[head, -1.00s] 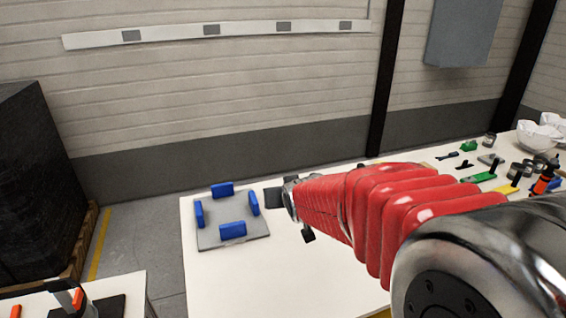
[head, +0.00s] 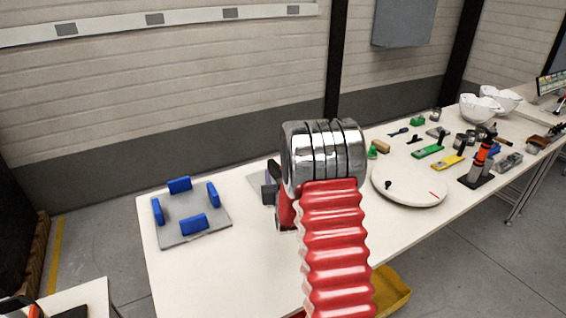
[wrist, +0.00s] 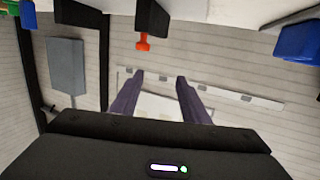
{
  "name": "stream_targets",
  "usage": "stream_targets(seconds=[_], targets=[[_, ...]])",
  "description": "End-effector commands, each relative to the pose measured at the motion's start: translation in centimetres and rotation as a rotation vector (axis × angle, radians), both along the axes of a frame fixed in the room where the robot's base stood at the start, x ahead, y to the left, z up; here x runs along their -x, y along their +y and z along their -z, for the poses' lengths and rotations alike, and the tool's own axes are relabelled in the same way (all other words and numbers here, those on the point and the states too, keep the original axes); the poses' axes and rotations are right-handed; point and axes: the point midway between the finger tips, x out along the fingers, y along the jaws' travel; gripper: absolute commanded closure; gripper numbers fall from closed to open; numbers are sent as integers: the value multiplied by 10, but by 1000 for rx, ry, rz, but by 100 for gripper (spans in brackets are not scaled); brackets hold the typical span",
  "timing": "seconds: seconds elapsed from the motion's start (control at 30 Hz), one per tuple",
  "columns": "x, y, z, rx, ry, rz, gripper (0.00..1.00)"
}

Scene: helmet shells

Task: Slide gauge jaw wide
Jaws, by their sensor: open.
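I cannot pick out a slide gauge or its jaw with certainty. Small tools lie at the right of the table in the head view: a green bar with a black upright (head: 428,152), a yellow bar (head: 448,163) and a small black tool (head: 415,139). My gripper shows in the wrist view (wrist: 160,76) with two dark purple fingers apart and nothing between them. In the head view it is mostly hidden by my arm; only dark parts (head: 270,190) show, left of the turntable and away from these tools.
A grey plate (head: 190,228) with blue blocks (head: 194,223) lies at the table's left. A round white disc (head: 408,187) sits right of my arm. White helmet shells (head: 478,107) stand at the back right. A yellow bin (head: 390,290) is below the table.

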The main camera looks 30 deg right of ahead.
Motion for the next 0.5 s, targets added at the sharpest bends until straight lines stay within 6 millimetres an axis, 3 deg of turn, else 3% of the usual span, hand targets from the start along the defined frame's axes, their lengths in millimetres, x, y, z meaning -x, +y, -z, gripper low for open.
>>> stream_targets(seconds=[0.03,0.2,0.5], targets=[[1,-9,13,6,-16,12,58],[5,-30,34,34,-78,37,58],[8,-37,41,48,-108,47,58]])
